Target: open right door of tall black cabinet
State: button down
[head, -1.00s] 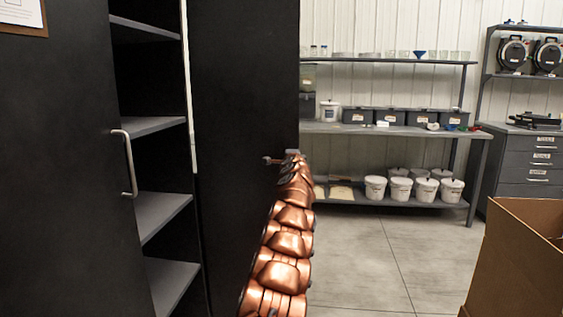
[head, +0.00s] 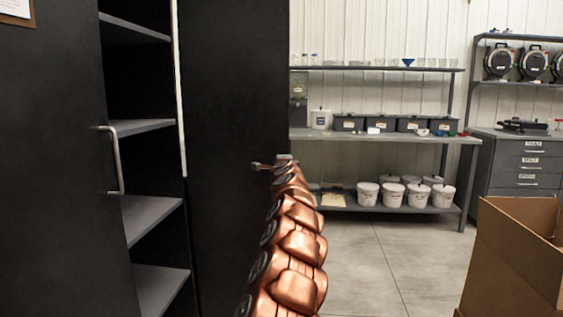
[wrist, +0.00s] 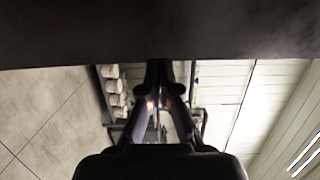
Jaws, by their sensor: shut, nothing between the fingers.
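The tall black cabinet fills the left of the head view. Its left door (head: 55,170) has a silver bar handle (head: 116,160). The right door (head: 230,90) stands swung out, and a tall opening with grey shelves (head: 145,215) shows between the doors. My gripper (head: 260,166) is at the right door's free-edge side, small and partly hidden by my copper arm. In the wrist view the gripper (wrist: 167,66) is shut and empty, its tips at the edge of a dark panel (wrist: 160,30), likely this door. I cannot tell whether they touch it.
A grey shelf unit (head: 385,137) with bins and white buckets stands at the back wall. A drawer cabinet (head: 530,165) is at the right. An open cardboard box (head: 510,265) sits in the right foreground. The floor (head: 375,270) between is clear.

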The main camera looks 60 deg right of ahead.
jog(key=v, duration=0.7)
dwell(0.6)
